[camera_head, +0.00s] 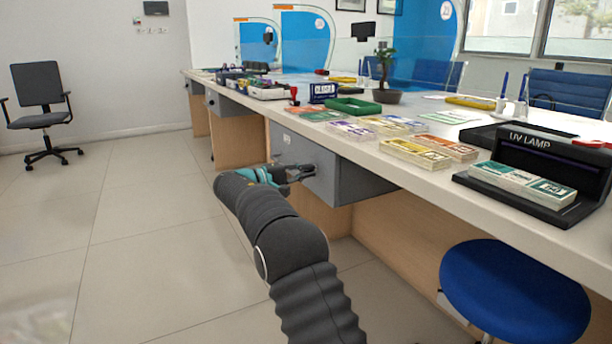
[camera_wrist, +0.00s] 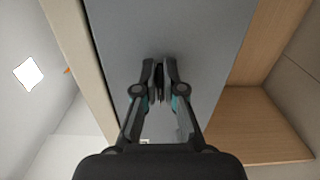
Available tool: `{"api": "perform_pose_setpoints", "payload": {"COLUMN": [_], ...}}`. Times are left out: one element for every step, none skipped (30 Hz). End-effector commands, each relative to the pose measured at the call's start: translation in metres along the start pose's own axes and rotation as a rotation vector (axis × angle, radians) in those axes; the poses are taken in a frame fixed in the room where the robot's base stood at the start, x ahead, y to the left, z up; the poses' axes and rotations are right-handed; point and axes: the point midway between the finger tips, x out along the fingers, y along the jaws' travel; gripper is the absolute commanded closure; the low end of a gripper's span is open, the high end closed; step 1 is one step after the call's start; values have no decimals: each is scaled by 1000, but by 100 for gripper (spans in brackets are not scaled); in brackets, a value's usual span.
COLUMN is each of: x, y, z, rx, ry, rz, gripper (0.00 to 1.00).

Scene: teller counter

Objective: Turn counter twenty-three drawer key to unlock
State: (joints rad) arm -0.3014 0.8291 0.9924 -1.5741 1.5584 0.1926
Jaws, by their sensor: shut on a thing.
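The grey drawer (camera_head: 355,184) hangs under the white counter top, and its front faces left in the head view. My gripper (camera_head: 303,172) is at the drawer front. In the wrist view the same drawer front (camera_wrist: 205,45) fills the middle, and my gripper's two fingers (camera_wrist: 160,78) are closed together against it. They are shut on a small dark key (camera_wrist: 160,88), mostly hidden between the fingertips. How far the key is turned cannot be told. The drawer looks shut.
The counter top (camera_head: 330,133) runs above the drawer, carrying banknote bundles (camera_head: 415,152) and a UV lamp (camera_head: 545,160). A blue stool (camera_head: 515,290) stands at the front right.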

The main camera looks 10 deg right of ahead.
Motion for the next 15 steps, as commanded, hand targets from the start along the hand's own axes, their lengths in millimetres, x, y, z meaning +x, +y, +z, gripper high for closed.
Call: {"api": "perform_pose_setpoints", "payload": {"x": [0, 0, 0, 0, 0, 0, 0, 0, 0, 0, 0, 0, 0, 0, 0], "y": [-1, -1, -1, -1, -1, -1, -1, -1, -1, -1, -1, -1, -1, -1, -1], "z": [0, 0, 0, 0, 0, 0, 0, 0, 0, 0, 0, 0, 0, 0, 0], "rx": [17, 27, 39, 46, 51, 58, 63, 67, 70, 72, 74, 75, 75, 75, 75], "ry": [1, 1, 1, 1, 1, 1, 1, 1, 1, 1, 1, 1, 1, 1, 1], "rz": [0, 0, 0, 0, 0, 0, 0, 0, 0, 0, 0, 0, 0, 0, 0], "gripper": [100, 100, 100, 100, 100, 100, 100, 100, 100, 100, 100, 100, 100, 100, 100]}}
